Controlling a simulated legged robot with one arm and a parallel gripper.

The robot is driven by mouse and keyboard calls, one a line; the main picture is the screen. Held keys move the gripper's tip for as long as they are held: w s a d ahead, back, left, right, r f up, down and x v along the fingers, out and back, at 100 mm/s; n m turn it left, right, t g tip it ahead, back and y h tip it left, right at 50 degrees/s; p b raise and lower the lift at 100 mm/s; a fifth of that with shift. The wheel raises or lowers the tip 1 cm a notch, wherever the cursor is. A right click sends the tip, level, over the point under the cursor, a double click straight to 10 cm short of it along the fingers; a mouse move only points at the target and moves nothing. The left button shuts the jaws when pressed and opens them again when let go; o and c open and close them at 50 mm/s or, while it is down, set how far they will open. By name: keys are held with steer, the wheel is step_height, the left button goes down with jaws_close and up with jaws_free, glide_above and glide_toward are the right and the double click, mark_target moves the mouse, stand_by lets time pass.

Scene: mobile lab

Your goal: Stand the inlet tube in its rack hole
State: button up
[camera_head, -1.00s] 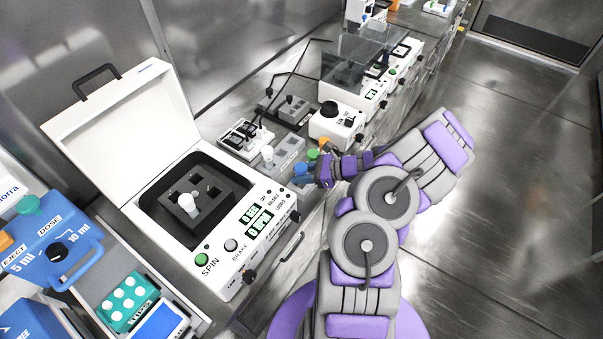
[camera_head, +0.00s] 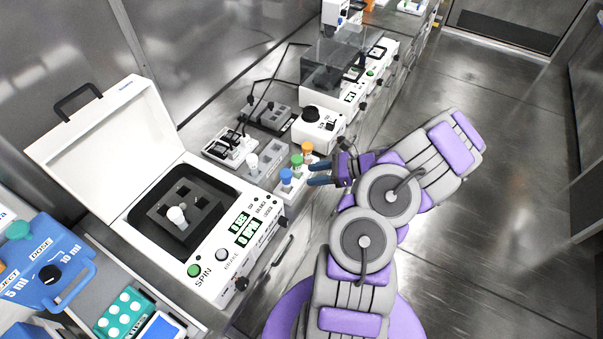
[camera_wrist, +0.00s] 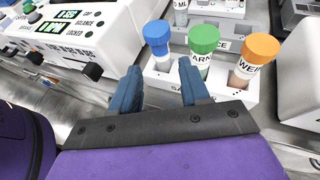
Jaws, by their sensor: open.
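Three capped tubes stand upright in a white rack (camera_head: 291,195): a blue-capped tube (camera_head: 286,177), a green-capped tube (camera_head: 297,161) and an orange-capped tube (camera_head: 307,150). In the wrist view, the orange-capped tube (camera_wrist: 252,60) reads "WEIR" and the green-capped tube (camera_wrist: 203,46) shows "ARN". No label is readable on the blue-capped tube (camera_wrist: 158,38), so I cannot confirm which tube is the inlet tube. My gripper (camera_head: 316,173) is open and empty, just right of the rack. In the wrist view, its blue fingers (camera_wrist: 160,72) are apart, in front of the blue-capped and green-capped tubes.
A grey block (camera_head: 268,162) with a pale-capped tube is behind the rack. A white knobbed device (camera_head: 318,128) stands beyond. The floor on the right is clear.

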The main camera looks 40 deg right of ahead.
steer(key=w+a+r+n+g+y, duration=0.25)
steer(key=a+r+n+g, duration=0.25)
steer(key=a+r+n, duration=0.5)
steer(key=s+a+r+n+g+h, duration=0.1)
steer(key=s+a+r+n+g, duration=0.2)
steer(key=a, duration=0.5)
steer(key=s+a+r+n+g+h, duration=0.1)
steer(key=a+r+n+g, duration=0.15)
steer(key=a+r, duration=0.35)
steer(key=s+a+r+n+g+h, duration=0.2)
steer(key=s+a+n+h, duration=0.4)
steer(key=s, duration=0.3)
steer(key=s+d+r+n+h, duration=0.1)
steer(key=s+n+h, duration=0.3)
steer(key=s, duration=0.7)
steer(key=shift+s+r+n+t, duration=0.45)
steer(key=shift+r+n, duration=0.15)
steer(key=shift+n, duration=0.25)
steer(key=shift+w, duration=0.1)
